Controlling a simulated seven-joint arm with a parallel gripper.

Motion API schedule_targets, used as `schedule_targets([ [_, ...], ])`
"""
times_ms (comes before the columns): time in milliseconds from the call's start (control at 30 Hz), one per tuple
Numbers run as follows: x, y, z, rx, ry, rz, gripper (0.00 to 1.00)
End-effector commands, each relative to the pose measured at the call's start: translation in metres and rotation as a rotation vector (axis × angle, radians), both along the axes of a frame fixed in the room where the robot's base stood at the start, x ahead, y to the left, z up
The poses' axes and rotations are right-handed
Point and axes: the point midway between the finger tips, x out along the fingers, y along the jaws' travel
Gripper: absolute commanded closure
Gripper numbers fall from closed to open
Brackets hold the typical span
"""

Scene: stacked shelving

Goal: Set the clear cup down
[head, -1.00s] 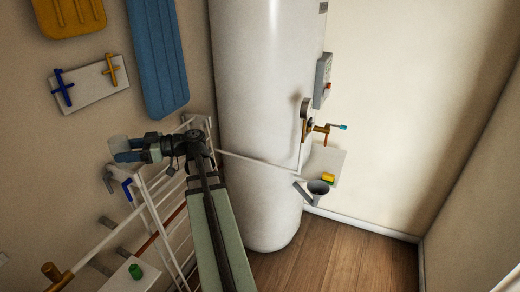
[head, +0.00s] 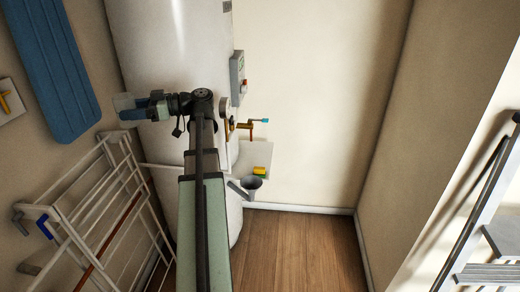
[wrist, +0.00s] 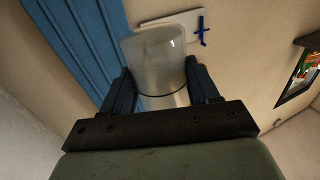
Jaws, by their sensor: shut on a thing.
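The clear cup (wrist: 157,60) is held between the two blue fingers of my gripper (wrist: 158,90) in the wrist view. It is see-through, with its open rim facing away from the gripper. In the head view, my gripper (head: 138,108) is raised high at the left, in front of the white tank, and the cup (head: 123,102) shows faintly at its tip. No surface touches the cup from below.
A white drying rack (head: 95,190) stands at lower left. A large white tank (head: 165,50) with a pipe and valve is behind my arm. A ladder-like shelf (head: 485,235) stands at right. The wooden floor (head: 300,245) is clear in the middle.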

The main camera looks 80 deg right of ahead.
Motion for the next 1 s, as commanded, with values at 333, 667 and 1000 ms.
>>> schedule_targets([
  [333, -0.095, -0.057, 0.040, -0.001, 0.000, -0.112, 0.74],
  [667, -0.177, -0.167, 0.048, 0.003, -0.001, -0.269, 0.74],
  [1000, -0.235, -0.301, 0.010, 0.005, -0.004, -0.423, 0.74],
])
